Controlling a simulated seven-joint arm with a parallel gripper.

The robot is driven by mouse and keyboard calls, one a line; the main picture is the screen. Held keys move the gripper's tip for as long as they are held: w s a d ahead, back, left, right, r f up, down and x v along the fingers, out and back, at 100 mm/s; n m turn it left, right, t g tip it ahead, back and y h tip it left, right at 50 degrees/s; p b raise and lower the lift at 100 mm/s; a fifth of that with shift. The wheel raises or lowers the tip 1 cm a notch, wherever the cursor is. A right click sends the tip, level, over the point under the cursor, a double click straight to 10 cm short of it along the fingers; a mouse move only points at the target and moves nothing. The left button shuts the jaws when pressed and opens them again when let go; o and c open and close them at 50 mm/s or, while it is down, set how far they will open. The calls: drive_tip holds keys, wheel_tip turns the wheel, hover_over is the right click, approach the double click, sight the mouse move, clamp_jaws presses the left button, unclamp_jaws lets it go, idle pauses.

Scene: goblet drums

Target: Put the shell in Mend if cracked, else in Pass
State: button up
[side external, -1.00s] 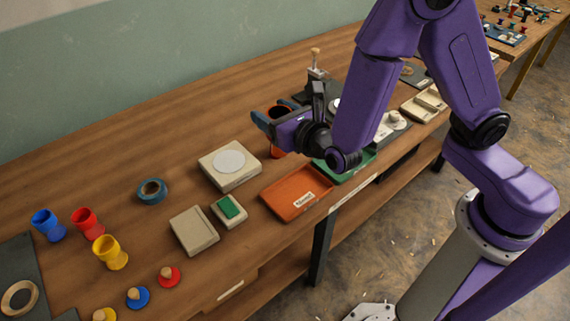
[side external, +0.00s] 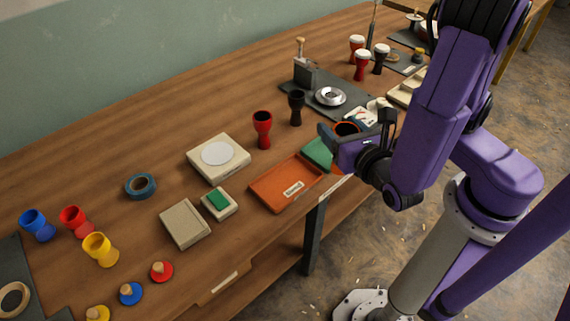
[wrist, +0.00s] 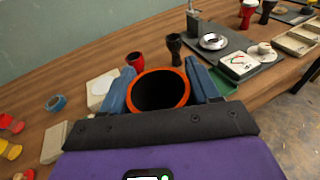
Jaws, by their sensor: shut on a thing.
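My gripper (side external: 355,132) is shut on a shell (side external: 346,128), a round drum body with an orange-red rim and dark inside. In the wrist view the shell (wrist: 160,90) sits upright between the blue fingers, its open mouth showing. I see no crack on the rim; the inside is too dark to judge and the outer wall is mostly hidden. The gripper is above the right part of the green tray (side external: 313,152), which it partly covers. The orange tray (side external: 268,193) lies to its left, with a white label too small to read.
A red goblet (side external: 262,128) and a black goblet (side external: 296,106) stand behind the trays. A white block with a round pad (side external: 219,158) is left of them. A dark mat with a metal dish (side external: 330,96) lies behind the gripper. Bare wood lies along the back left.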

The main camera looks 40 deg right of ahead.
drive_tip(key=shift+w+a+f, duration=0.7)
drive_tip(key=shift+w+f, duration=1.35)
drive_tip(key=shift+f, duration=0.05)
drive_tip(key=shift+w+a+f, duration=0.65)
drive_tip(key=shift+w+f, duration=1.4)
drive_tip(key=shift+f, duration=0.05)
drive_tip(key=shift+w+a+f, duration=0.7)
drive_tip(key=shift+w+f, duration=1.35)
drive_tip(key=shift+f, duration=0.05)
drive_tip(key=o, duration=1.1)
drive_tip(key=shift+f, duration=0.1)
drive_tip(key=shift+o, duration=0.2)
